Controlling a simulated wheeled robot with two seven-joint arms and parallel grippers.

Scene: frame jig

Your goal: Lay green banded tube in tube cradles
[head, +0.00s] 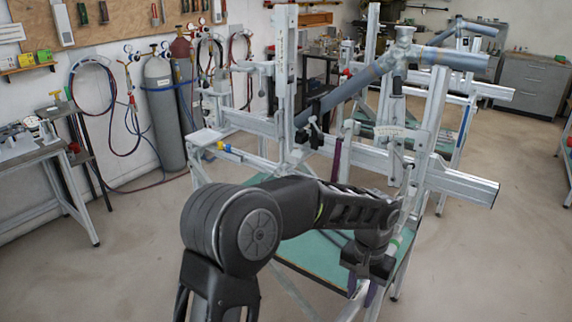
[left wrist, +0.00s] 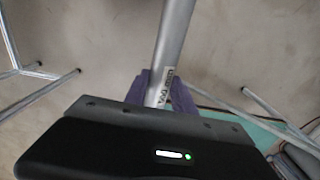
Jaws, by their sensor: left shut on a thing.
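My left gripper (head: 364,289) hangs low in front of the jig in the head view, above the green-topped table's near right side. In the left wrist view, its purple fingers (left wrist: 162,92) are shut on a plain grey tube (left wrist: 175,38) bearing a small printed label. The tube runs away from the gripper toward the top of that view. In the head view a pale green patch (head: 393,246) shows beside my wrist, perhaps the tube's band; the arm hides most of the tube. The jig (head: 340,155) stands beyond; I cannot make out which fittings are the cradles. My right gripper is out of view.
Blue-grey tubes (head: 355,86) sit on the jig's uprights. A thick rail (head: 462,185) sticks out to the right. The green tabletop (head: 318,262) lies under my arm. Gas cylinders (head: 163,112) stand by the left wall. Floor at right is clear.

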